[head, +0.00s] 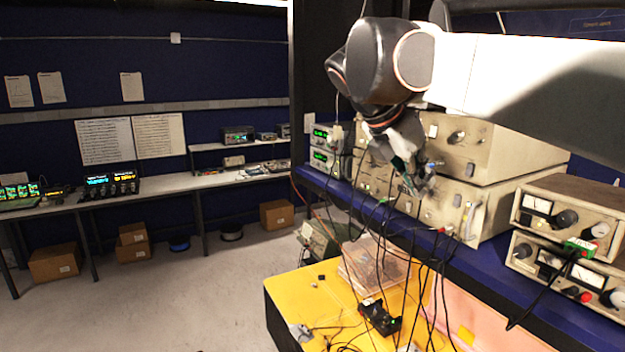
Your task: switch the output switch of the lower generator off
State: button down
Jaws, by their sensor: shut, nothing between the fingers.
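Two beige instrument boxes, which look like the generators, stand stacked on the blue shelf. The upper box (485,145) shows a knob on its front. The lower box (487,212) sits directly under it, with cables at its front. My gripper (424,186) is shut and empty, pointing down in front of the lower box's front panel. The gripper and wrist hide part of both panels. I cannot make out the output switch, and I cannot tell whether the fingers touch the panel.
Two small units with green displays (322,147) stand left of the boxes. Two metered units (565,220) stand at the right. Black cables hang in front of the blue shelf (472,262). Below is a yellow table (300,290) with a clear bin (372,262). Open floor lies left.

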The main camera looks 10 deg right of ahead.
aim_at(456, 201)
jog(key=shift+w+d+f+p, duration=0.45)
jog(key=shift+d+f, duration=0.5)
jog(key=shift+d, duration=0.35)
jog(key=shift+w+d+f+p, duration=0.45)
jog(key=shift+d+f, duration=0.55)
jog(key=shift+d, duration=0.25)
jog(key=shift+w+d+f+p, duration=0.35)
jog(key=shift+w+d+f, duration=0.15)
jog(key=shift+d+f, duration=0.65)
jog(key=shift+d+r, duration=0.15)
jog(key=shift+r, duration=0.05)
jog(key=shift+w+d+f+b, duration=0.1)
jog(key=shift+d+f+b, duration=0.2)
jog(key=shift+b, duration=0.15)
jog(key=shift+r, duration=0.2)
jog(key=shift+r+p, duration=0.65)
jog(key=shift+r, duration=0.1)
jog(key=shift+a, duration=0.1)
